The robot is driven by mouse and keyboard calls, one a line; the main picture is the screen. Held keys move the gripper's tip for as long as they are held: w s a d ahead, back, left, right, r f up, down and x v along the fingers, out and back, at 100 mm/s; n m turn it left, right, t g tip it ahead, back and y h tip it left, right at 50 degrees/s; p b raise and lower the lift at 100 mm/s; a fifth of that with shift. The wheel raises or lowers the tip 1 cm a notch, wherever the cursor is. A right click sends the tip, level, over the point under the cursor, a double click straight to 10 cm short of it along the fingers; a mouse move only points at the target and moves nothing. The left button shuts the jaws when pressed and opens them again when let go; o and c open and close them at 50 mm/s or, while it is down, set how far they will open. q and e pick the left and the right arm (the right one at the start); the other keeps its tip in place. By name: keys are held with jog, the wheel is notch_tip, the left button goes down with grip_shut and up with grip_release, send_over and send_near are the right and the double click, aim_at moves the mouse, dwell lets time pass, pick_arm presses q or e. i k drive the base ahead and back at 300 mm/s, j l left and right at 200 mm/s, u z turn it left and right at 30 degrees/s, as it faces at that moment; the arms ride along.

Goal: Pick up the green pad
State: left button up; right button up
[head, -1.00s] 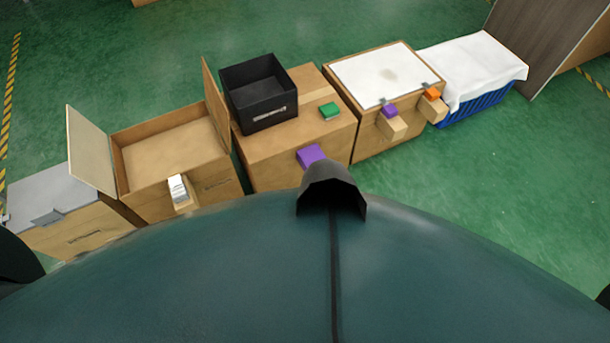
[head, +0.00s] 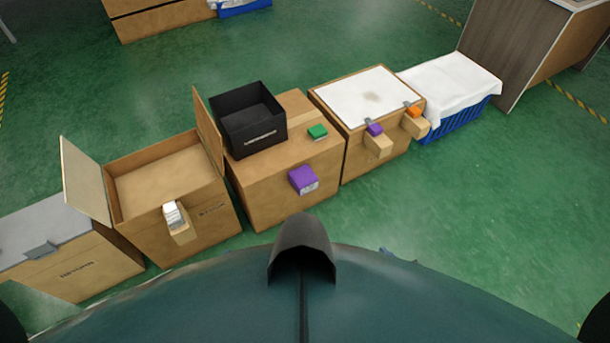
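The green pad (head: 317,131) is a small flat green block. It lies on top of a closed cardboard box (head: 290,160), to the right of a black open bin (head: 249,120) that stands on the same box. Nothing covers the pad. Neither of my grippers shows in the head view; only dark parts of my own body fill the bottom and lower corners.
A purple block (head: 303,180) sits on the box's front. To the right are a white-topped box (head: 368,91) with small purple and orange pieces on brackets, and a cloth-covered blue basket (head: 450,87). An open carton (head: 165,181) stands left. Green floor lies clear at right.

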aim_at(318, 132)
jog(key=i+l+u, duration=0.3)
jog(key=l+u, duration=0.3)
jog(key=i+l+u, duration=0.25)
jog(key=i, duration=0.85)
jog(key=j, duration=0.1)
